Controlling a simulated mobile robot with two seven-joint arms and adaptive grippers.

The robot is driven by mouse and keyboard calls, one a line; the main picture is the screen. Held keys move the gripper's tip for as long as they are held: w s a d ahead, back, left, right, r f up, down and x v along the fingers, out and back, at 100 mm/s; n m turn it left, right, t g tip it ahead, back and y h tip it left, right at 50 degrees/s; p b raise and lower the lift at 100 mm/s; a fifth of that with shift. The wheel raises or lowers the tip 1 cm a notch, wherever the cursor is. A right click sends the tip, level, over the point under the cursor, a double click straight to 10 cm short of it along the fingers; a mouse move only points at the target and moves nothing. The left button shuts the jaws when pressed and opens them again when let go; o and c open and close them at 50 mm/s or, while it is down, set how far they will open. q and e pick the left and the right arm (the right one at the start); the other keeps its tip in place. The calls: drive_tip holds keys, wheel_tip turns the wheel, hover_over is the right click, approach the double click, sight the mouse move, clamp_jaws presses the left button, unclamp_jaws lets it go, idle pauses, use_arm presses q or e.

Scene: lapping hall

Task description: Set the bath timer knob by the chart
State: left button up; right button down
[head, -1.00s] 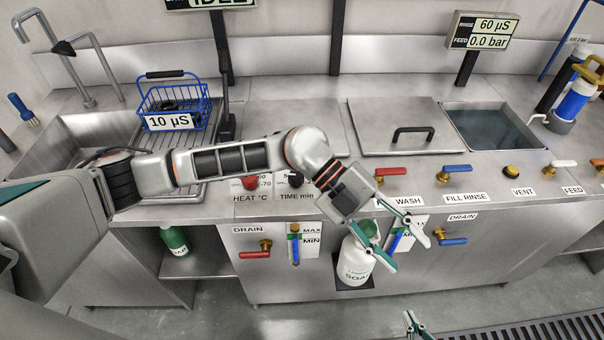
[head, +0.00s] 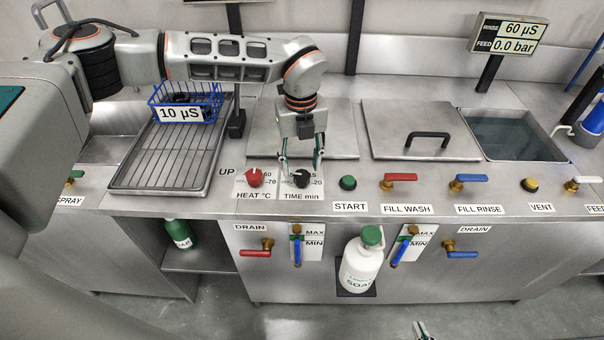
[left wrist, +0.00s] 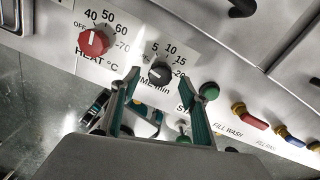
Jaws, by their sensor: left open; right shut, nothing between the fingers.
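The black timer knob (head: 301,178) sits on the front panel above the TIME min label (head: 300,196). It also shows in the left wrist view (left wrist: 160,73), inside a scale marked 5, 10, 15 and 20; its exact setting is too small to read. My left gripper (head: 300,165) points down over the knob, open, with one fingertip towards each side of it. In the left wrist view the fingers (left wrist: 163,84) frame the knob; I cannot tell whether they touch it. My right gripper (head: 422,332) shows only at the bottom edge, shut and empty. No chart is readable here.
The red heat knob (head: 255,177) is close left of the timer knob, and the green START button (head: 348,183) close right. Valve levers, such as the red FILL WASH one (head: 400,178), continue rightward. A blue basket (head: 187,100) stands behind left on a rack.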

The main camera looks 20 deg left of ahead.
sight(301, 174)
use_arm(q)
drive_tip(key=shift+f, duration=2.2)
drive_tip(key=c, duration=1.1)
